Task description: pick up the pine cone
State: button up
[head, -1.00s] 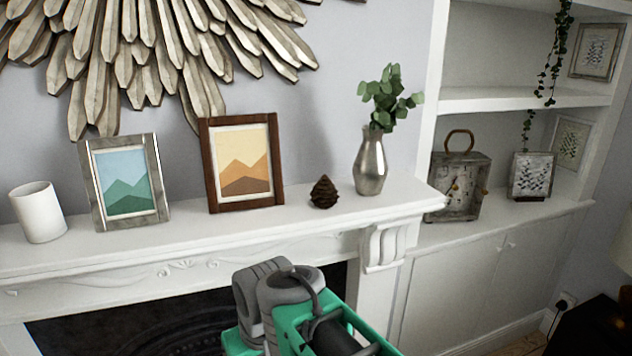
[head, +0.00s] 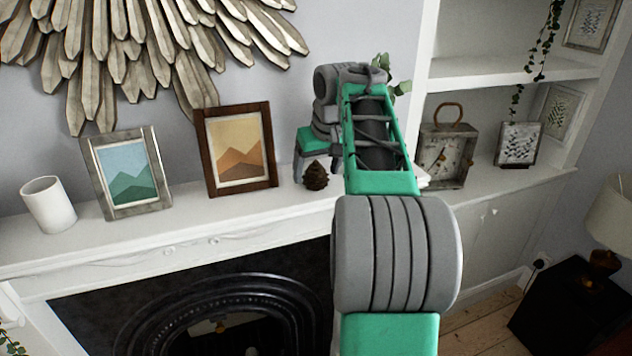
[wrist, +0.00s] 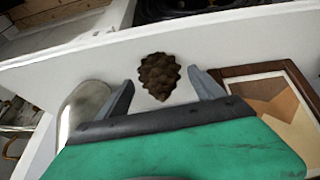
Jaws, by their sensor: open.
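The brown pine cone (head: 316,176) stands on the white mantel shelf, right of the brown-framed picture. In the wrist view the pine cone (wrist: 159,76) lies between and just beyond the two grey fingertips. My gripper (wrist: 160,84) is open, with a finger on each side of the cone and gaps on both sides.
The brown-framed picture (head: 238,160) stands close left of the cone. The silver vase (wrist: 84,108) is on the cone's other side, mostly hidden by my arm in the head view. A grey-framed picture (head: 127,172) and white cup (head: 48,204) stand farther left on the mantel (head: 235,226).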

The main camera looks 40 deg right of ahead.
jog(key=shift+w+f, duration=0.35)
jog(key=shift+f, duration=0.25)
jog(key=shift+s, duration=0.1)
jog(key=shift+c, duration=0.4)
jog(key=c, duration=1.3)
